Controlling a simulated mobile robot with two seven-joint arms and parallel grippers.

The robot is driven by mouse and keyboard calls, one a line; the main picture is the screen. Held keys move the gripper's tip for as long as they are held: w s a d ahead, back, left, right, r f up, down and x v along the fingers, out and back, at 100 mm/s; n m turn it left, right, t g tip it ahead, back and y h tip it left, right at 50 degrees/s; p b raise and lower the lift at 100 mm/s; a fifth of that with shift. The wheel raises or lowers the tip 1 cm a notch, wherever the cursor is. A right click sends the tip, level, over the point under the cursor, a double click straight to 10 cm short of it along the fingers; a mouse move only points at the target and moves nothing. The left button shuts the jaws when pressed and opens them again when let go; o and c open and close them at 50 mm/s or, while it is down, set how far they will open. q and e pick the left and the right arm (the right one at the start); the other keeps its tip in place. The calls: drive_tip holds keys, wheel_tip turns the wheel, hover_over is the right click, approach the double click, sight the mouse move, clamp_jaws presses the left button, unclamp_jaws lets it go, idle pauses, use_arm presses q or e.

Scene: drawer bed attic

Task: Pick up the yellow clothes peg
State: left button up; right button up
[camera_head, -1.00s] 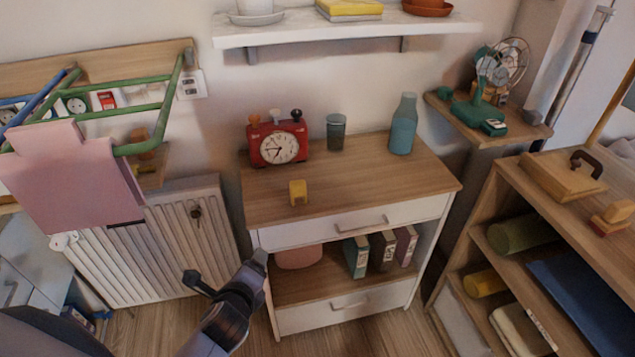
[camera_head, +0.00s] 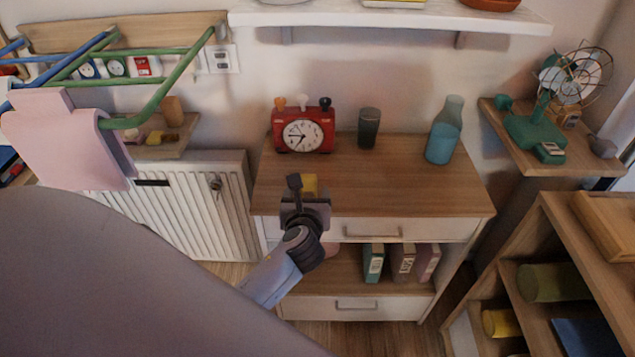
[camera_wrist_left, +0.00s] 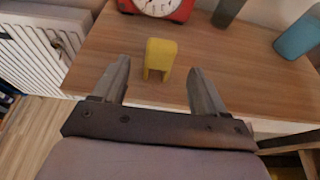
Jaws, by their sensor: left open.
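The yellow clothes peg (camera_head: 310,184) stands on the wooden top of the drawer cabinet (camera_head: 400,185), near its front left. In the head view my left gripper hides part of it. In the left wrist view the peg (camera_wrist_left: 160,59) shows whole, with its two legs down on the wood. My left gripper (camera_wrist_left: 158,78) is open and empty. Its two fingers point toward the peg, one to each side in that view, with the peg just beyond the tips. In the head view the left gripper (camera_head: 306,190) is at the cabinet's front edge. My right gripper is not in view.
A red clock (camera_head: 303,131) stands behind the peg, with a dark glass (camera_head: 369,128) and a blue bottle (camera_head: 444,131) to its right. A wall shelf (camera_head: 390,18) hangs above. A radiator (camera_head: 190,205) is at left. The wood right of the peg is clear.

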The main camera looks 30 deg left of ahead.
sight(308, 187)
use_arm(q)
drive_tip(key=shift+f+b+x, duration=0.15)
drive_tip(key=shift+b+x, duration=0.15)
drive_tip(key=shift+x, duration=1.4)
drive_tip(key=shift+f+b+x, duration=0.15)
drive_tip(key=shift+b+x, duration=0.15)
drive_tip(key=shift+x, duration=1.35)
drive_tip(key=c, duration=1)
